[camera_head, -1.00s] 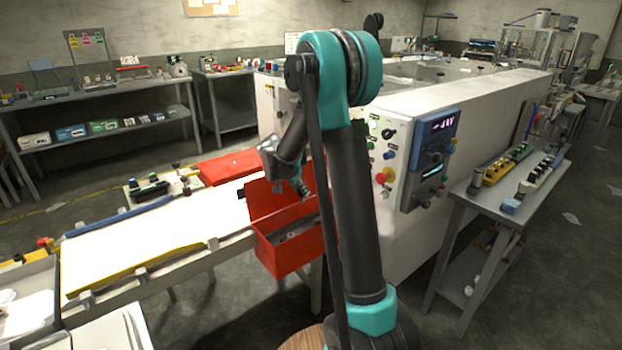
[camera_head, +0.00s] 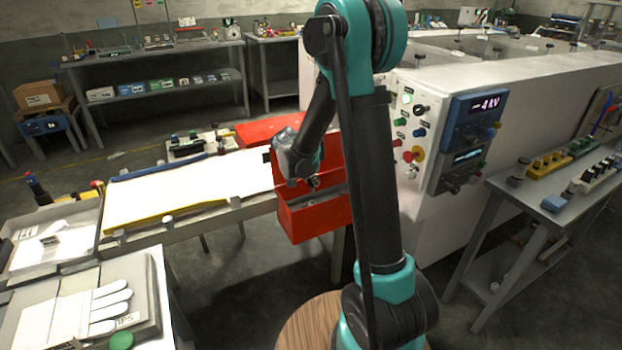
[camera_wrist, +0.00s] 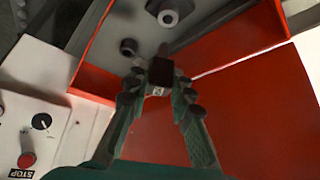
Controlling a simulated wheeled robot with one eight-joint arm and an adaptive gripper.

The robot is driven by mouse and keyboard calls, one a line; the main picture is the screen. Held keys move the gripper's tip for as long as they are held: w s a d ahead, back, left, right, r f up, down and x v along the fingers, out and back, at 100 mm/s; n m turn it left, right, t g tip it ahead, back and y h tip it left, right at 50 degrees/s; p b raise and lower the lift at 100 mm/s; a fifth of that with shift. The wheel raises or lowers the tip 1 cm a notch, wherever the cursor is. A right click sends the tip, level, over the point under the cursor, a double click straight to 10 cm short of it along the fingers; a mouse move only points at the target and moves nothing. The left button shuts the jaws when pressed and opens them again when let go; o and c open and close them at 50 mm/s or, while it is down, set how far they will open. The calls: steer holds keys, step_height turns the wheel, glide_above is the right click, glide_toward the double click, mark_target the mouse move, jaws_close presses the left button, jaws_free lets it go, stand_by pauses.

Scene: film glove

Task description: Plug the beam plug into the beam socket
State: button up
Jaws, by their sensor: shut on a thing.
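My gripper (camera_wrist: 160,82) is shut on a small dark plug (camera_wrist: 158,73) with a pale mark on it, which I take to be the beam plug. The plug sits between the fingertips, with a brownish stub beyond it. In the wrist view, two round fittings show on the grey floor of a red box: a dark one (camera_wrist: 128,47) just ahead and left, and a larger pale-ringed one (camera_wrist: 167,16) farther off. I cannot tell which is the beam socket, or whether the plug touches anything. In the head view, my gripper (camera_head: 312,182) is over the open red box (camera_head: 315,222).
The red lid (camera_wrist: 235,100) rises close beside my gripper. A white panel with knobs and a STOP button (camera_wrist: 27,159) is on the other side. A white conveyor (camera_head: 185,190) lies left of the box; the control cabinet (camera_head: 420,95) stands to its right.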

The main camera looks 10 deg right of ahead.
steer(key=shift+f, duration=2.95)
steer(key=shift+f, duration=1.05)
steer(key=o, duration=1)
steer(key=v, duration=1.2)
steer(key=s+d+n+y, duration=0.1)
steer(key=s+d+n, duration=0.1)
steer(key=s, duration=0.6)
steer(key=s+d+n+y, duration=0.2)
steer(key=s+d+n, duration=0.1)
steer(key=s, duration=0.5)
steer(key=s+d+f+n+y, duration=0.1)
steer(key=s+d+n, duration=0.2)
steer(key=s, duration=0.6)
steer(key=shift+d+g, duration=0.4)
steer(key=shift+d, duration=0.1)
